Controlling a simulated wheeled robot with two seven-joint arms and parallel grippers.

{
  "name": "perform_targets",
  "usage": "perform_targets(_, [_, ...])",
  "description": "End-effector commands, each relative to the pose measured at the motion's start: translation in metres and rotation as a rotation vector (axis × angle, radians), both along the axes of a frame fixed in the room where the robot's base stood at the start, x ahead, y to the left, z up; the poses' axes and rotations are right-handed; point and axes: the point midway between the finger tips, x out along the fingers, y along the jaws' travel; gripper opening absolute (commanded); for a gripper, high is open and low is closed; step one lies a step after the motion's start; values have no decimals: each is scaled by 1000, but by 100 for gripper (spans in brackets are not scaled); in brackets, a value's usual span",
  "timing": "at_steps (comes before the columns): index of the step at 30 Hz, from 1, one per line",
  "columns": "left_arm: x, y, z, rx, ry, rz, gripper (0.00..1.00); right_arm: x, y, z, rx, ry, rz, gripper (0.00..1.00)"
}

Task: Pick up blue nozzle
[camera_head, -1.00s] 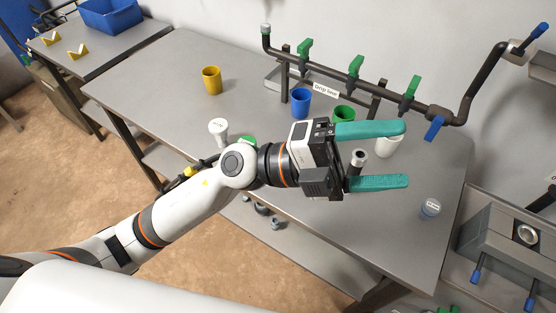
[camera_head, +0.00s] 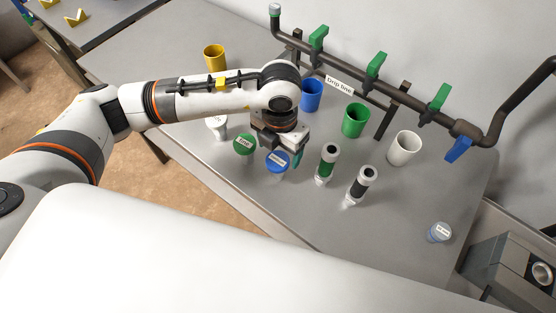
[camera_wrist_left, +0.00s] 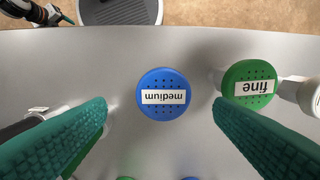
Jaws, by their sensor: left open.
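The blue nozzle (camera_head: 278,163) stands on the grey table with its round top, labelled "medium", facing up. In the left wrist view its blue top (camera_wrist_left: 165,78) sits centred between my two teal fingers. My left gripper (camera_head: 285,153) points down, open and empty, right at the blue nozzle in the head view. One finger shows beside the nozzle there; the other is hidden by the wrist. I cannot tell how far the fingertips are above the table. My right gripper is not in view.
The green "fine" nozzle (camera_wrist_left: 249,84) stands close beside one finger, with a white nozzle (camera_head: 217,124) beyond it. Two banded pieces (camera_head: 327,162) (camera_head: 361,185) stand to the right. Yellow (camera_head: 215,57), blue (camera_head: 311,96), green (camera_head: 355,121) and white (camera_head: 404,148) cups stand behind, before the drip line pipe (camera_head: 415,116).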

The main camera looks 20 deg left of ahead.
Motion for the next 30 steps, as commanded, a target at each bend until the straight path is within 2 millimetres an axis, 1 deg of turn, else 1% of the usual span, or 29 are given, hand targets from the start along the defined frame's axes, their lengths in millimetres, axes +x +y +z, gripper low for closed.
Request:
perform_targets(1, [0,0,-7,-1,4,2,76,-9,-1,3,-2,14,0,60])
perform_targets(2, [0,0,-10,0,3,2,76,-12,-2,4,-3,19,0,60])
perform_targets(5, [0,0,-19,-2,2,-1,76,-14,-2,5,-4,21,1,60])
perform_targets(8, [-1,1,-25,-1,3,0,76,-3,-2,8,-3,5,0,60])
perform_targets(10, [-3,2,-32,-1,4,1,76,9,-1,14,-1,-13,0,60])
perform_targets(12, [-5,4,-42,-1,7,0,76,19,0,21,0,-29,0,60])
perform_targets(14, [-7,5,-51,-1,6,-1,76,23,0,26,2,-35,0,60])
perform_targets(15, [-5,4,-58,-3,4,0,76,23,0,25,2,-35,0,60])
perform_targets(19, [-5,4,-71,-3,2,-1,76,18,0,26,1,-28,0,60])
perform_targets(26, [-5,4,-74,-4,1,-2,76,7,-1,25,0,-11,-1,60])
perform_targets(28, [-5,4,-73,-4,1,-2,68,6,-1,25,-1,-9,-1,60])
perform_targets(30, [-5,4,-73,-4,0,-2,57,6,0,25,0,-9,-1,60])
